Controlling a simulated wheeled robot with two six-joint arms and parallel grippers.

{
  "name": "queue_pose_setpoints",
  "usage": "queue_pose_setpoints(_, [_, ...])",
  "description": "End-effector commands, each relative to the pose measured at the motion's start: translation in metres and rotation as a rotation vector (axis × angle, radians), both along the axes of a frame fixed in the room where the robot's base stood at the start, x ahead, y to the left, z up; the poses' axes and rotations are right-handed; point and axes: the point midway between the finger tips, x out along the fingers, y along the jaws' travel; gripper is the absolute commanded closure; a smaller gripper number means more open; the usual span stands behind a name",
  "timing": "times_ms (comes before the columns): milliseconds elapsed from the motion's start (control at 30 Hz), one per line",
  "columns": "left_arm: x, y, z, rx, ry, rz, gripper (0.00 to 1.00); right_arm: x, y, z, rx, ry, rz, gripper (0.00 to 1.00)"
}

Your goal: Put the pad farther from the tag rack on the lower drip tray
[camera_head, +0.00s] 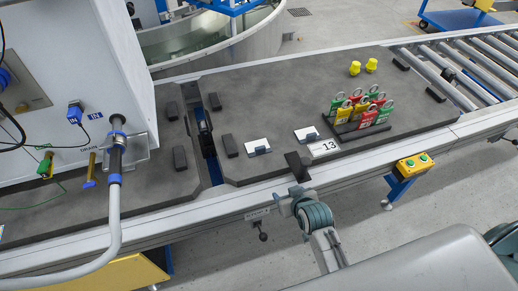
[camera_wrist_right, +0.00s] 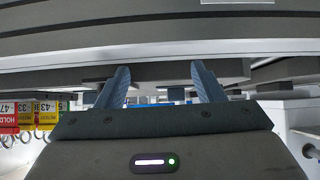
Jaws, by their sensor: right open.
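Two white pads with small dark blue clips lie on the dark table top in the head view. One pad (camera_head: 257,145) is on the left, farther from the tag rack (camera_head: 345,128); the other pad (camera_head: 306,134) is nearer the rack. My right gripper (camera_head: 298,166) is at the table's front edge, in front of the nearer pad, and touches neither pad. In the right wrist view its two blue-grey fingers (camera_wrist_right: 158,75) stand apart with nothing between them. I cannot pick out the lower drip tray. My left gripper is not in view.
Red, green and yellow tags (camera_head: 367,107) stand in the rack, beside a "13" card (camera_head: 324,148). Two yellow knobs (camera_head: 371,65) are farther back. A white cabinet (camera_head: 80,60) with a grey hose (camera_head: 114,205) stands left. Several dark blocks (camera_head: 229,145) flank the table's gap.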

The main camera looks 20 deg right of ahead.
Motion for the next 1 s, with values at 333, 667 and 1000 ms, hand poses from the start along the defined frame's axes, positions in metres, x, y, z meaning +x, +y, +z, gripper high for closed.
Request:
queue_pose_setpoints(333, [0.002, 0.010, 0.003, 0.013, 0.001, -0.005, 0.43, 0.079, 0.028, 0.064, 0.036, -0.305, -0.010, 0.38])
queue_pose_setpoints(667, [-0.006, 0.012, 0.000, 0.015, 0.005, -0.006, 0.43, 0.124, 0.030, 0.049, 0.036, -0.318, -0.011, 0.38])
queue_pose_setpoints(1000, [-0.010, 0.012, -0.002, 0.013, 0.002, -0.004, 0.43, 0.153, 0.032, 0.035, 0.036, -0.318, -0.010, 0.38])
